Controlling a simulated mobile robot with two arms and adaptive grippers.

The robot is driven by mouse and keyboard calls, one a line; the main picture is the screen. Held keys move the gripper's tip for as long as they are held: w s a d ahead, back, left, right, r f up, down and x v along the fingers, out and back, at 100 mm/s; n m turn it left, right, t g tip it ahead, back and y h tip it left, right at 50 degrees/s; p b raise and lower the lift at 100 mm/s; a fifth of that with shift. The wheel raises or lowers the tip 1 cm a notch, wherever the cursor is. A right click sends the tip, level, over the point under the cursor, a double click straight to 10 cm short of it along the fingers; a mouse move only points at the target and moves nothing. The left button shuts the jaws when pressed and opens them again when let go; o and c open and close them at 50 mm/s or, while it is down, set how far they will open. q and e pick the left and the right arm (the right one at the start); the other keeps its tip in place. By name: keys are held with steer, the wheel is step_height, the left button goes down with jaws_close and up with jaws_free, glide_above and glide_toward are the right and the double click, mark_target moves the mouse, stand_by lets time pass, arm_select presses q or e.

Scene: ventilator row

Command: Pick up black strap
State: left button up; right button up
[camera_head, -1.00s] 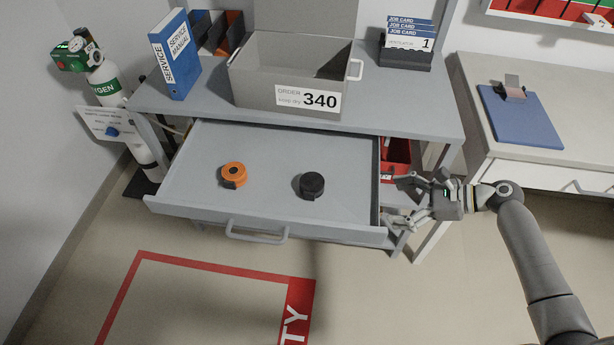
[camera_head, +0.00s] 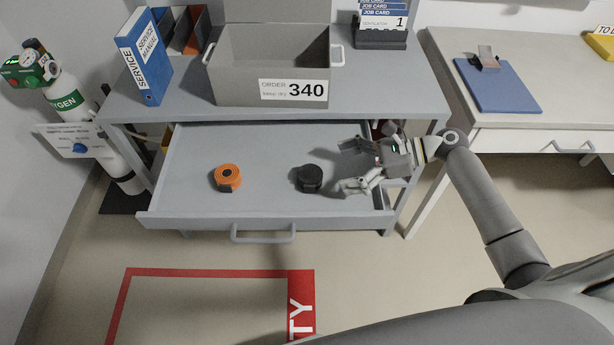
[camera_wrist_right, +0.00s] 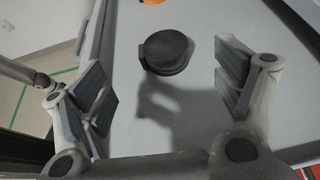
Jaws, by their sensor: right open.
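The black strap (camera_head: 309,178) is a small rolled coil lying in the open drawer (camera_head: 265,205), right of an orange coil (camera_head: 226,177). My right gripper (camera_head: 345,167) is over the drawer's right part, just right of the black strap, open and empty, its fingers pointing left at it. In the right wrist view the black strap (camera_wrist_right: 167,52) lies ahead of the open fingers (camera_wrist_right: 165,85), about midway between them and apart from both. A shadow falls on the drawer floor behind it. My left gripper does not show.
A grey bin (camera_head: 268,75) labelled ORDER 340 stands on the bench above the drawer, with a blue service manual (camera_head: 145,58) to its left. Job cards (camera_head: 381,30) stand to its right. The drawer's front wall and handle (camera_head: 263,236) are nearest me.

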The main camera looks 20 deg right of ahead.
mark_target(312, 175)
steer(key=x, duration=0.8)
steer(key=shift+w+d+f, duration=0.1)
steer(key=shift+f, duration=0.05)
steer(key=c, duration=1.1)
steer(key=shift+c, duration=0.2)
